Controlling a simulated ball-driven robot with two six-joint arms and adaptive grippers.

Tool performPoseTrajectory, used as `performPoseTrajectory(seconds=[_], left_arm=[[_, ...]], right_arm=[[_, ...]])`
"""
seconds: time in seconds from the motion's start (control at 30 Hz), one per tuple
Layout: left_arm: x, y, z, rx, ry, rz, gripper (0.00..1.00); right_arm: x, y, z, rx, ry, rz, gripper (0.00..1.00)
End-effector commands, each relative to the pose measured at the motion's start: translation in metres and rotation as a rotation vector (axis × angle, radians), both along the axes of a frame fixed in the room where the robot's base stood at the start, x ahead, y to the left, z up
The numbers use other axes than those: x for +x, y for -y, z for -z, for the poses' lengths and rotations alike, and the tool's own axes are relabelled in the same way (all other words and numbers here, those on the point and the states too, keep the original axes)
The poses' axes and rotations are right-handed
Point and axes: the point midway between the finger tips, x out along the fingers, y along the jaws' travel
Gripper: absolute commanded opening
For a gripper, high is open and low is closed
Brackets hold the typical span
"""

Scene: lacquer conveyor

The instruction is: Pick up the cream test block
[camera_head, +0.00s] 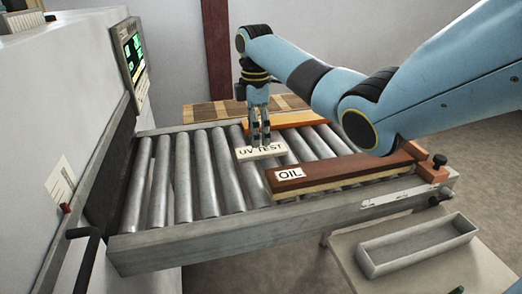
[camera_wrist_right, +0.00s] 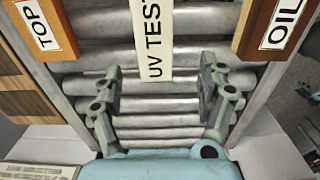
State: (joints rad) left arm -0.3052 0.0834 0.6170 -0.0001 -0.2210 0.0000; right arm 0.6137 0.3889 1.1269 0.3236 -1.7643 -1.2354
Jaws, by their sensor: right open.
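The cream test block (camera_head: 261,152), lettered "UV TEST", lies across the rollers in the head view. In the right wrist view the block (camera_wrist_right: 152,45) runs down from the top edge, between the spread fingers and beyond them. My right gripper (camera_head: 260,138) points down at the block from above in the head view. In the right wrist view the gripper (camera_wrist_right: 160,82) is open, one finger to each side of the block's line, with nothing between the pads. I cannot tell the exact gap between the fingertips and the block. My left gripper is not in view.
A brown board lettered "OIL" (camera_head: 340,170) lies right of the block on the roller conveyor (camera_head: 185,180). An orange board (camera_head: 285,121) lies behind; the wrist view shows a "TOP" label (camera_wrist_right: 42,26). A metal tray (camera_head: 385,264) stands front right. The left rollers are bare.

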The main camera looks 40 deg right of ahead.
Motion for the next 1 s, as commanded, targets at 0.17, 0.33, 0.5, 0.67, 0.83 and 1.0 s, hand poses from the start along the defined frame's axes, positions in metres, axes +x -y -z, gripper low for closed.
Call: performPoseTrajectory(seconds=[0.17, 0.33, 0.5, 0.67, 0.83, 1.0], left_arm=[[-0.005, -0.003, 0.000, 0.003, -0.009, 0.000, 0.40], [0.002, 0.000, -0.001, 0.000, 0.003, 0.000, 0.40], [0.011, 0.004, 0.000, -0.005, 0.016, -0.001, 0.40], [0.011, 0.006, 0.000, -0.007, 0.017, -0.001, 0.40], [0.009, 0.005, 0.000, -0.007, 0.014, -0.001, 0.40], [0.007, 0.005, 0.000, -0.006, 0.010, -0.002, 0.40]], right_arm=[[0.001, 0.001, 0.015, 0.000, -0.001, 0.002, 0.75], [0.005, 0.002, 0.042, 0.001, -0.002, 0.001, 0.75], [0.005, 0.003, 0.058, -0.001, 0.000, 0.001, 0.75], [0.005, 0.003, 0.059, -0.002, 0.001, 0.001, 0.75], [0.005, 0.003, 0.058, -0.002, 0.001, 0.001, 0.61], [0.005, 0.003, 0.058, -0.002, 0.001, 0.001, 0.38]])
